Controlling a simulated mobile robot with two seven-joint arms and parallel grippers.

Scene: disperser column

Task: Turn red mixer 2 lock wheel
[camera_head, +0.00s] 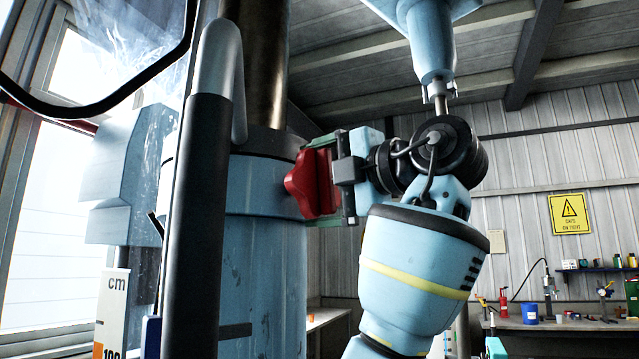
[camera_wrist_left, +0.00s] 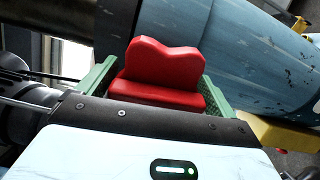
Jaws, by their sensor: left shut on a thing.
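The red lock wheel (camera_head: 314,184) sits on the right side of the light blue column (camera_head: 262,205) in the head view. My left gripper (camera_head: 338,180) reaches it from the right, with its green fingers on either side of it. In the left wrist view the red wheel (camera_wrist_left: 160,72) lies between the two green fingers of my left gripper (camera_wrist_left: 158,88), and the fingers are shut on it. The wheel's joint with the column is partly hidden. My right gripper does not show in either view.
A dark padded bar (camera_head: 197,225) stands upright in front of the column. A scale marked cm (camera_head: 113,310) is at lower left. A workbench (camera_head: 560,325) with bottles and tools stands at the back right, below a yellow warning sign (camera_head: 569,213).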

